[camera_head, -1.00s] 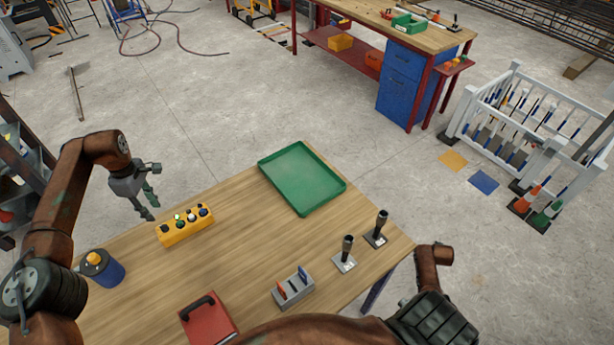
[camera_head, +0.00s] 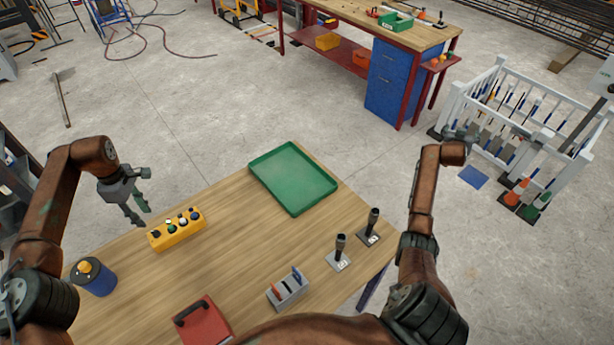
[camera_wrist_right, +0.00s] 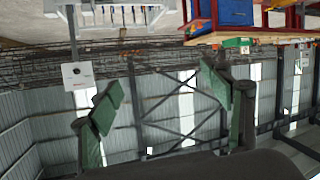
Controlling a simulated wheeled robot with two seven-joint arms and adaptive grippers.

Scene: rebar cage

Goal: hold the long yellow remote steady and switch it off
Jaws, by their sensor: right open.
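The long yellow remote (camera_head: 177,234) lies on the wooden table's left part, with several black, white, green and blue knobs or buttons on its top. My left gripper (camera_head: 136,211) hangs above and to the left of the remote, fingers pointing down, apart and empty. It does not appear to touch the remote. My right gripper (camera_wrist_right: 163,95) is open and empty in the right wrist view, its two green fingers wide apart. In the head view my right arm is raised beyond the table's right edge, far from the remote.
Table between remote and switch block is clear.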

